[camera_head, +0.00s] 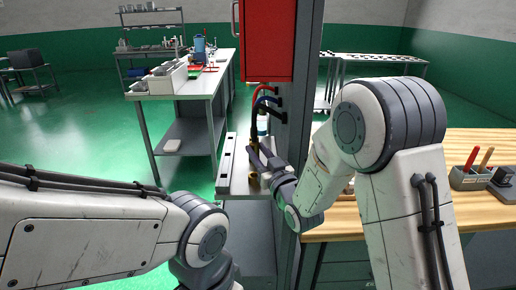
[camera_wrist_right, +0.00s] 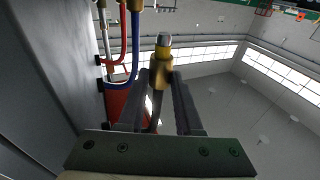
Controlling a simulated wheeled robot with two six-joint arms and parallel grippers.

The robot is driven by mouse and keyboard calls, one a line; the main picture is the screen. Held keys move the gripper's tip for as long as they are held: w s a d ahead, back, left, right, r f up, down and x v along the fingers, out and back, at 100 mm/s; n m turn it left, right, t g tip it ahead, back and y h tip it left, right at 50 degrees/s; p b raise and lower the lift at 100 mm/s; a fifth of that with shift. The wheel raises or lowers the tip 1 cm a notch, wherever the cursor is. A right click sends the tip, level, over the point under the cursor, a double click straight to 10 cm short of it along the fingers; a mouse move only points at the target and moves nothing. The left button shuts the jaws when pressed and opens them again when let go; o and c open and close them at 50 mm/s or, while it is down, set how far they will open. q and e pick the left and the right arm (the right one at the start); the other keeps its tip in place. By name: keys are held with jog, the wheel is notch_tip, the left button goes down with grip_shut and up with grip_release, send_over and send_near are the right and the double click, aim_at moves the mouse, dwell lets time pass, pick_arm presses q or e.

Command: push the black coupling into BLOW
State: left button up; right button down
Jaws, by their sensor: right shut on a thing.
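My right gripper (camera_head: 262,158) is beside the grey post, below the red cabinet. No BLOW label is legible. My left gripper is out of view.
The red cabinet (camera_head: 266,40) hangs above on the grey post (camera_head: 300,120). A pale slotted ledge (camera_head: 227,165) lies left of my right gripper. A wooden bench (camera_head: 485,145) with a tool holder (camera_head: 468,178) is at right. A grey worktable (camera_head: 205,85) stands at left behind.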

jog(key=shift+f+b, duration=0.9)
jog(key=shift+f, duration=0.85)
jog(key=shift+f+b, duration=1.05)
jog(key=shift+b, duration=0.1)
jog(key=shift+f+b, duration=0.7)
jog(key=shift+b, duration=0.05)
jog(key=shift+r, duration=0.1)
jog(key=c, duration=0.5)
grip_release()
